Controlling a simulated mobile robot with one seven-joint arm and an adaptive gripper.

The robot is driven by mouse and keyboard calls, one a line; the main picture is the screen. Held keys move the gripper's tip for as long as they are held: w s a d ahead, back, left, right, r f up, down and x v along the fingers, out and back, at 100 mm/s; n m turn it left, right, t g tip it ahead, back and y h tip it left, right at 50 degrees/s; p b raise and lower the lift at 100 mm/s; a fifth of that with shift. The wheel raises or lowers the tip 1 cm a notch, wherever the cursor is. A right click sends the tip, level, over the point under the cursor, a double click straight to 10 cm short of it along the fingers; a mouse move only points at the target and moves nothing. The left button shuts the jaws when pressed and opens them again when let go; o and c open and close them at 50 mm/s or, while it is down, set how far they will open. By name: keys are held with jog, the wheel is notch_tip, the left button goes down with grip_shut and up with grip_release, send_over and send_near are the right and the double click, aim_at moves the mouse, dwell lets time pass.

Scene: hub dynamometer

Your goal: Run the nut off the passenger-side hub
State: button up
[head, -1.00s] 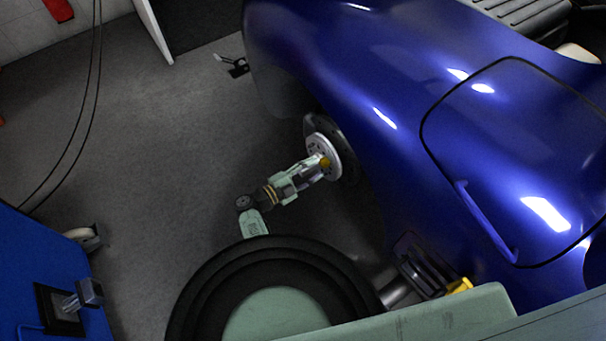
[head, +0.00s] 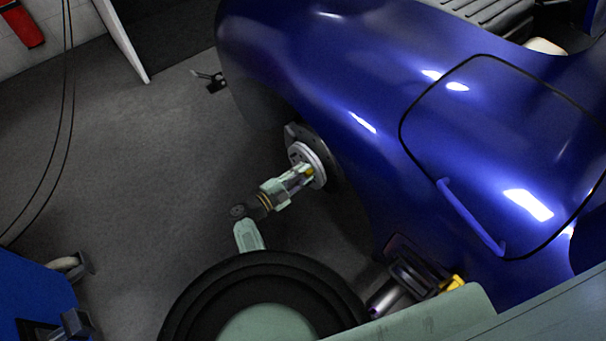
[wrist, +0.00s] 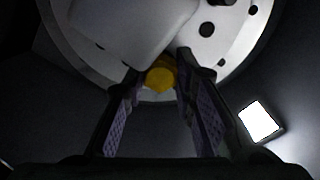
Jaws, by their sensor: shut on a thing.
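The passenger-side hub (head: 307,155) is a pale round disc with holes under the blue car's front fender. Its face (wrist: 228,42) fills the top of the wrist view. A yellow nut (wrist: 160,78) sits between my fingertips, in front of the hub face. My gripper (wrist: 160,85) is shut on the nut, at the hub. In the head view my gripper (head: 300,175) partly covers the hub's lower face. Whether the nut is still threaded on cannot be seen.
The blue car body (head: 330,70) overhangs the hub closely at the right. A blue cabinet (head: 35,295) with a caster stands at lower left. Dark cables (head: 66,110) hang at far left. The grey floor (head: 150,170) left of my arm is clear.

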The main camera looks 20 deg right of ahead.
grip_shut()
jog(key=n+p, duration=0.7)
jog(key=n, duration=0.7)
jog(key=shift+a, duration=0.15)
jog(key=o, duration=0.5)
grip_release()
jog(key=shift+s, duration=0.1)
jog(key=shift+o, duration=0.2)
jog(key=shift+f, duration=0.1)
